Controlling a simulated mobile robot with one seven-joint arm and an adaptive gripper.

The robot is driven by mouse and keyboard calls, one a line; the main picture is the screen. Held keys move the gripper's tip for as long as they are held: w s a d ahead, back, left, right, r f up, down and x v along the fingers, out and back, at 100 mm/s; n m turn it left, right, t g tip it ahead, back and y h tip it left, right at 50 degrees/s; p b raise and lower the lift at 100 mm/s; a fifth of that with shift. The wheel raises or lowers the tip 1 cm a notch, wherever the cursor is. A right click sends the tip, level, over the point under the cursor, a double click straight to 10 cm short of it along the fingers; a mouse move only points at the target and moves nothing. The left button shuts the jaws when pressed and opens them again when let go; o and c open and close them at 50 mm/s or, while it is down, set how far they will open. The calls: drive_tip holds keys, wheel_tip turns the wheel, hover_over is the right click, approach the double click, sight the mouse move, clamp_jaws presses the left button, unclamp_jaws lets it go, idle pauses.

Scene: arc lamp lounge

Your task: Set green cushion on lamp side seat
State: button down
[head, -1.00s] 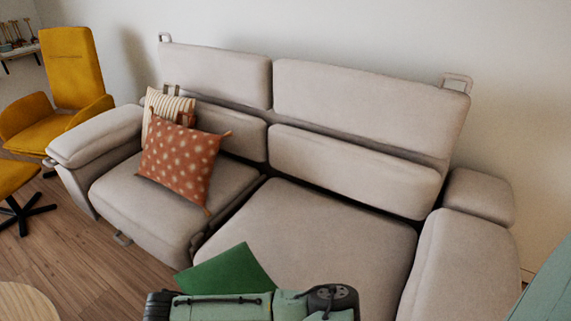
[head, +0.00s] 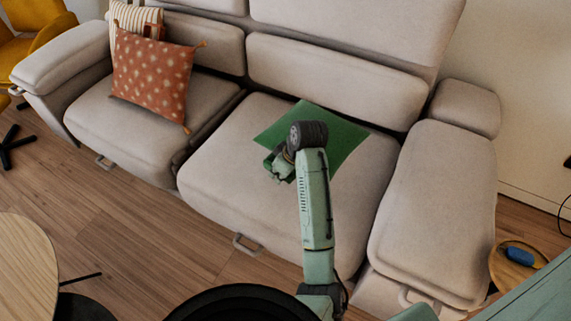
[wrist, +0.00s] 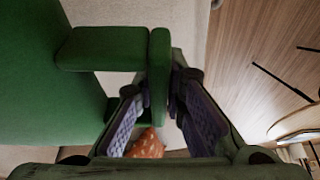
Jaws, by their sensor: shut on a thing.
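The green cushion (head: 345,138) is over the right-hand seat (head: 235,165) of the sofa, towards its backrest. Whether it touches the seat cannot be told. In the wrist view the green cushion (wrist: 45,85) fills the left side, with a strap-like green part between the fingers. My gripper (wrist: 160,100) is shut on that part. In the head view my arm covers part of the cushion and most of the gripper. No lamp is clearly visible.
A rust dotted cushion (head: 150,75) and a striped cushion (head: 135,20) lean on the left-hand seat (head: 140,127). A round side table (head: 508,279) with a blue item stands at the right. A round wooden table (head: 25,265) is at the lower left. The right-hand seat's front is clear.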

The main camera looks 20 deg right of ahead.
drive_tip(key=s+d+f, duration=0.1)
drive_tip(key=s+f, duration=0.1)
drive_tip(key=s, duration=0.2)
drive_tip(key=s+d+f+n+b, duration=0.1)
drive_tip(key=s+d+f, duration=0.1)
drive_tip(key=s+f, duration=0.1)
drive_tip(key=s+d+f+n, duration=0.1)
drive_tip(key=s+f, duration=0.2)
drive_tip(key=s, duration=0.3)
drive_tip(key=shift+d+f+y+b, duration=0.1)
drive_tip(key=shift+d+y+b, duration=0.2)
drive_tip(key=shift+b, duration=0.05)
drive_tip(key=w+b, duration=0.1)
drive_tip(key=w, duration=0.1)
drive_tip(key=w+a+b, duration=0.1)
drive_tip(key=w+b, duration=0.1)
drive_tip(key=w+f+b, duration=0.1)
drive_tip(key=w, duration=0.1)
drive_tip(key=shift+w+a+f+b, duration=0.1)
drive_tip(key=shift+w+a+b, duration=0.05)
drive_tip(key=shift+a+b, duration=0.15)
approach(276, 197)
drive_tip(key=shift+w+a, duration=0.5)
drive_tip(key=shift+w, duration=0.25)
drive_tip(key=shift+w+f, duration=0.15)
drive_tip(key=shift+f, duration=0.05)
drive_tip(key=shift+f+p, duration=0.5)
drive_tip(key=shift+f, duration=1.25)
